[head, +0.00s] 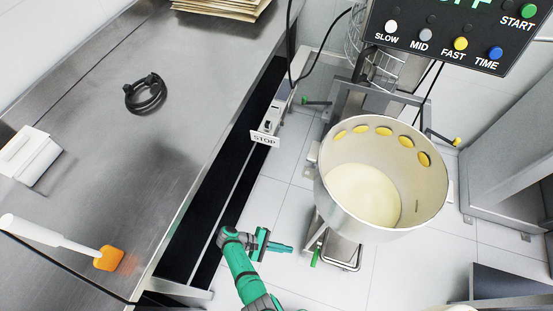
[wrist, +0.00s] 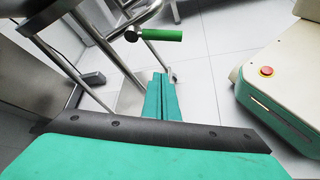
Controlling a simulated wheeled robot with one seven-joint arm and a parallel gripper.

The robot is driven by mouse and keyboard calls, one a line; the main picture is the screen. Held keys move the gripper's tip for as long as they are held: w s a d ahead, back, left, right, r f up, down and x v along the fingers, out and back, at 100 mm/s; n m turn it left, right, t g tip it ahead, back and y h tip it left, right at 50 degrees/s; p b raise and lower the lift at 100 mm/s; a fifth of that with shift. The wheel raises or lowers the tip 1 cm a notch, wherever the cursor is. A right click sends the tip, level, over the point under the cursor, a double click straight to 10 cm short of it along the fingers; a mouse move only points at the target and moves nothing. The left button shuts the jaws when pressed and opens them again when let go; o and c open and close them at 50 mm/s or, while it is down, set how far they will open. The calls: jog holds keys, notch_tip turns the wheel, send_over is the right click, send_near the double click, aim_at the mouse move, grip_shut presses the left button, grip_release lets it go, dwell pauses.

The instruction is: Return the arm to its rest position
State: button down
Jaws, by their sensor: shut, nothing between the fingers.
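My gripper (head: 281,247) is green and sits at the end of my green arm, low in the middle of the head view. Its fingers are together and hold nothing. It is over the tiled floor, between the steel table and the mixer bowl (head: 432,205), apart from both. In the wrist view the closed fingers (wrist: 161,98) point away from the camera toward the floor and the mixer's frame. A green-handled lever (wrist: 160,35) shows just beyond the fingertips in the wrist view, and its green end also shows in the head view (head: 315,258).
The control panel (head: 450,35) hangs at the top right. A STOP sign (head: 265,138) is beside the table. Bare floor (head: 280,195) lies left of the bowl.

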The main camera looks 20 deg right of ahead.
jog(key=shift+f, duration=0.1)
jog(key=s+a+f+t+y, duration=0.4)
jog(key=s+f+y, duration=0.1)
jog(key=s+f, duration=0.3)
jog(key=s+a+r+m+t+y, duration=0.2)
jog(key=s+a+r+t+y, duration=0.2)
jog(key=a+r, duration=0.1)
notch_tip(320, 180, up, 44)
jog(key=s+a+m+t+y, duration=0.2)
jog(key=m+t, duration=0.3)
jog(key=t, duration=0.6)
jog(key=shift+a+r+m+t+y, duration=0.2)
jog(key=shift+a+m+t+y, duration=0.1)
jog(key=shift+a+m+t, duration=0.1)
jog(key=shift+w+f, duration=0.1)
